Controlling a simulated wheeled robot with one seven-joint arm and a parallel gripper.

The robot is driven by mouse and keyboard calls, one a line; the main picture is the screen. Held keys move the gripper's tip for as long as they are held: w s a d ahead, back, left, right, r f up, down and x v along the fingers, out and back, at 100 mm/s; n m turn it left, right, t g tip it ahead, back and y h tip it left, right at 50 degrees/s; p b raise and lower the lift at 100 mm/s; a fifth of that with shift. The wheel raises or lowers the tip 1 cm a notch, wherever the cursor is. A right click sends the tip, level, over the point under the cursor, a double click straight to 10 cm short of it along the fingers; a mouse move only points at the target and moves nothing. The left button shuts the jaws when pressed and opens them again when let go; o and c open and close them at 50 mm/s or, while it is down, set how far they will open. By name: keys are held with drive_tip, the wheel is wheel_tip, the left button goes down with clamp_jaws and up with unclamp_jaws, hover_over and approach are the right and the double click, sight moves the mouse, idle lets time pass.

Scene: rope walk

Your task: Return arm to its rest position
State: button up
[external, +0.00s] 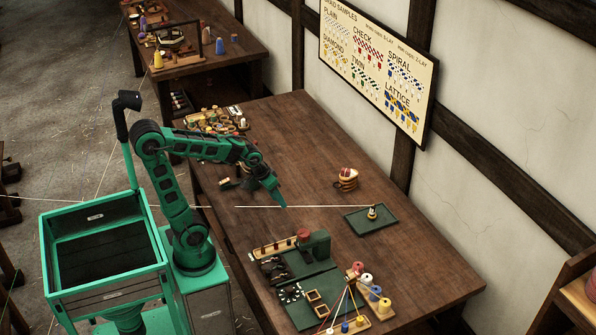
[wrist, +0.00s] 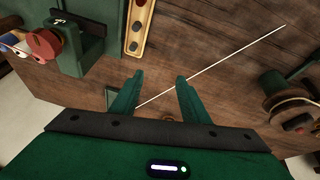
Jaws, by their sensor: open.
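My green arm (external: 170,180) reaches from its base over the left side of the wooden table, bent at the elbow. My gripper (external: 280,197) points down above the table and is apart from its top. In the wrist view my gripper (wrist: 158,86) has its two fingers spread, with nothing held between them. A thin pale cord (external: 320,206) runs across the table close to the fingertips. In the wrist view the cord (wrist: 225,60) crosses behind the gap between the fingers. I cannot tell how far below the fingers it lies.
A green tray (external: 355,221) with a small dark-and-yellow piece (external: 372,212) stands at the cord's right end. A striped coil (external: 347,179) stands behind it. Bobbins (external: 366,281) and a green mat (external: 318,314) fill the front. The table's middle (external: 285,150) is clear.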

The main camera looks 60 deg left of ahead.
drive_tip(key=s+d+f+m+g, duration=0.1)
drive_tip(key=s+d+m, duration=0.3)
drive_tip(key=s, duration=0.6)
drive_tip(key=s+d+f+m+g, duration=0.1)
drive_tip(key=s+d+m+g, duration=0.2)
drive_tip(key=s+d, duration=0.3)
drive_tip(key=s+m, duration=0.1)
drive_tip(key=s, duration=0.3)
drive_tip(key=shift+s+d+y, duration=0.25)
drive_tip(key=shift+d+y, duration=0.05)
drive_tip(key=shift+d, duration=0.1)
